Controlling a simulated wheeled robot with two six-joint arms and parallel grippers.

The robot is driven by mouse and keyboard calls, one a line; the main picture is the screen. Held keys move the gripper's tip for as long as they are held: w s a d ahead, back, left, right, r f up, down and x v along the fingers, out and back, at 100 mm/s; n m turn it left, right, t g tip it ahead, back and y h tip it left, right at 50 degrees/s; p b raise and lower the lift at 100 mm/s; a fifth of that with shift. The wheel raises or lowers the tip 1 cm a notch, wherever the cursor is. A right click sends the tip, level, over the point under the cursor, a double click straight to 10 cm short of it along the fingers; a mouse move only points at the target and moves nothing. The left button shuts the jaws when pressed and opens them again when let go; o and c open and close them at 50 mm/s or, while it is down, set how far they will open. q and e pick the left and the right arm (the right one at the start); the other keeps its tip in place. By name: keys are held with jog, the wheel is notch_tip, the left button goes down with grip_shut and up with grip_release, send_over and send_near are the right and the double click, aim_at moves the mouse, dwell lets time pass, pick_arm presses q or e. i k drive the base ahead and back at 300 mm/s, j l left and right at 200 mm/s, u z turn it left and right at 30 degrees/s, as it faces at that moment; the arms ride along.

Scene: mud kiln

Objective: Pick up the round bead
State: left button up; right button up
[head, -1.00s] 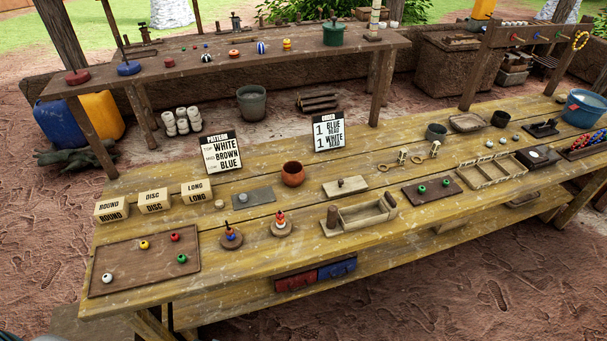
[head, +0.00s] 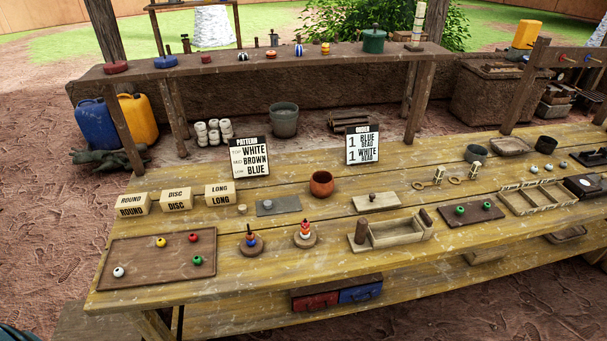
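A flat brown tray (head: 150,258) lies at the left end of the wooden table. Several small round-looking beads sit apart on it: a white bead (head: 118,272), a yellow bead (head: 161,242), a red bead (head: 193,237) and a green bead (head: 197,260). Behind the tray stand blocks labelled ROUND (head: 132,205), DISC (head: 176,199) and LONG (head: 220,194). The beads are too small to tell their exact shapes. Neither of my grippers is in view.
Two round stands with stacked beads (head: 251,244) (head: 305,236) stand right of the tray. A clay pot (head: 321,184), two sign cards (head: 250,157) (head: 363,145) and a wooden box (head: 396,235) are farther right. Bare planks surround the tray.

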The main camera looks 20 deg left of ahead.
aim_at(119, 272)
jog(key=u, duration=2.05)
